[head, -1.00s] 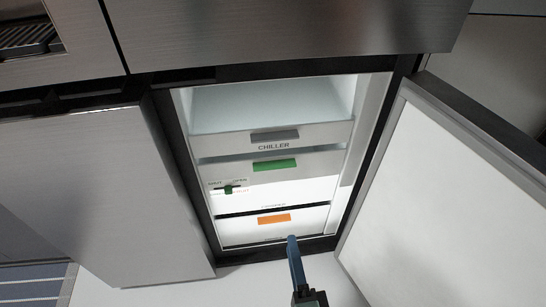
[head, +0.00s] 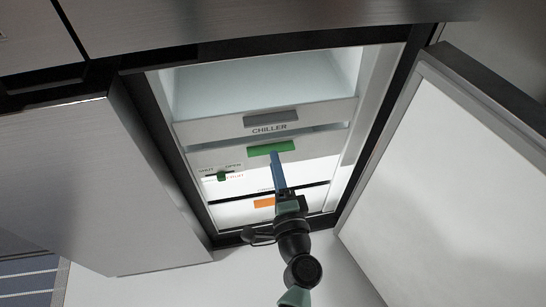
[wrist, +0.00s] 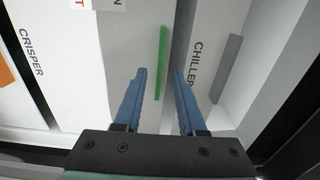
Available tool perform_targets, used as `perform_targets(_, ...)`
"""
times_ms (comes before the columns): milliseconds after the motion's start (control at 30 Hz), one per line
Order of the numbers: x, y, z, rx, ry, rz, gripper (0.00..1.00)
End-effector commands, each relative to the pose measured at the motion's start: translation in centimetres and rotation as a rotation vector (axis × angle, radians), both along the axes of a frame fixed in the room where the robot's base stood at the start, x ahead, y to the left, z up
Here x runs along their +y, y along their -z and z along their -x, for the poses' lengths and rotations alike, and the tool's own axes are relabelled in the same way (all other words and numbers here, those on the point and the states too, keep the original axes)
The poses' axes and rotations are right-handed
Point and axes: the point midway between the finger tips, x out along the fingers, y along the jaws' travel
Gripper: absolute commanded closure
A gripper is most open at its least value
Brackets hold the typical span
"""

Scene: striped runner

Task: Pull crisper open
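The open fridge holds stacked white drawers. The middle drawer has a green handle (head: 270,147); the CRISPER label (wrist: 30,52) appears between that handle and the orange one. A slider with a green knob (head: 221,176) sits on its left, between the SHUT and OPEN marks. My gripper (head: 275,154) points up at the green handle, its blue fingers overlapping the handle's lower edge. In the wrist view my gripper (wrist: 161,73) is open, with the green handle (wrist: 161,63) lined up between the fingers. I cannot tell whether they touch it. The drawer looks pushed in.
The chiller drawer with a grey handle (head: 270,118) is above. A drawer with an orange handle (head: 264,202) is below, partly behind my gripper. The open fridge door (head: 440,180) stands at right, and a steel cabinet front (head: 95,185) is at left.

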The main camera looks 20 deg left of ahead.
Motion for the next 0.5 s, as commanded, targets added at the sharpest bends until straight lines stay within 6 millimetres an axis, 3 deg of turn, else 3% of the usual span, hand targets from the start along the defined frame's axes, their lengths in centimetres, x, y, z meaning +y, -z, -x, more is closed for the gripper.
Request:
perform_targets(200, 1.4, 0.1, -2.0, 0.0, -0.001, 0.0, 0.6)
perform_targets(500, 1.7, 0.0, -2.4, 0.001, 0.0, 0.001, 0.6)
